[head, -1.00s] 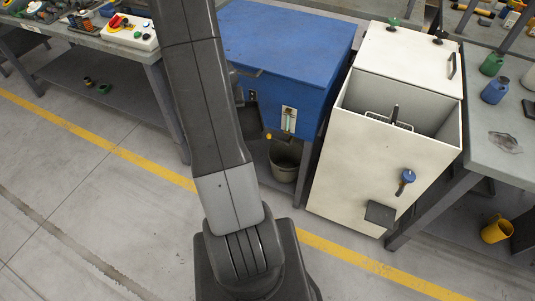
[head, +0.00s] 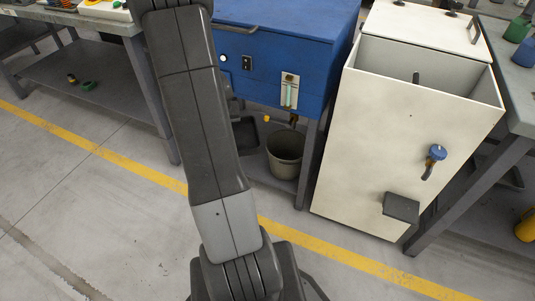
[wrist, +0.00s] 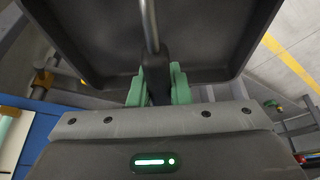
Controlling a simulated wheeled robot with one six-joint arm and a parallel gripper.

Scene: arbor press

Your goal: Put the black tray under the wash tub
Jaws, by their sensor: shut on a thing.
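My gripper (wrist: 158,88) shows in the wrist view with its green fingers shut on the dark handle of the black tray (wrist: 105,50). The tray's inside fills the upper part of the view. In the head view my arm hides the gripper; a dark piece of what looks like the tray (head: 246,138) shows just right of the arm, below the blue cabinet. The cream open-topped tub (head: 380,130), which looks like the wash tub, stands at right with a blue-handled tap (head: 436,155) on its front.
The blue cabinet (head: 285,45) has a sight gauge and a yellow-handled tap; a grey bucket (head: 285,155) stands beneath it. Workbenches stand left and right. The floor in front is clear, crossed by a yellow line.

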